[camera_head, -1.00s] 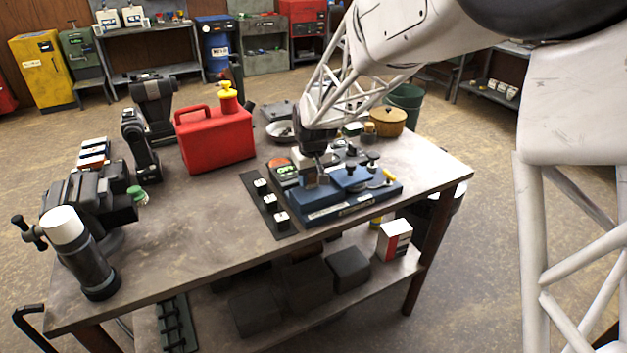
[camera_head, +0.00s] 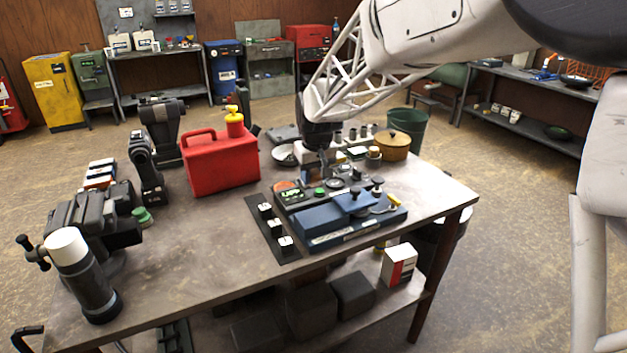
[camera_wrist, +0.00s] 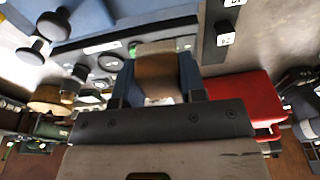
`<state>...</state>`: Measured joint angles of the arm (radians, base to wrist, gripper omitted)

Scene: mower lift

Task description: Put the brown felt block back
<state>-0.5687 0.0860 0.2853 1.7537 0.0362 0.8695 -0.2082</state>
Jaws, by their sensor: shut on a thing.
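In the wrist view the brown felt block (camera_wrist: 157,72) sits between the two blue-grey fingers of my gripper (camera_wrist: 160,62), which is shut on it. In the head view my gripper (camera_head: 321,172) is over the table's back middle, behind the blue fixture (camera_head: 350,220). The block is small and mostly hidden there. A dark panel with round dials and a green display (camera_head: 318,192) lies just below and in front of the gripper. I cannot tell whether the block touches anything below it.
A black strip with white-topped switches (camera_head: 270,228) lies left of the blue fixture. A red fuel can (camera_head: 220,162) stands to the left. A tan lidded pot (camera_head: 397,147) and small jars stand behind. The table's front middle is bare.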

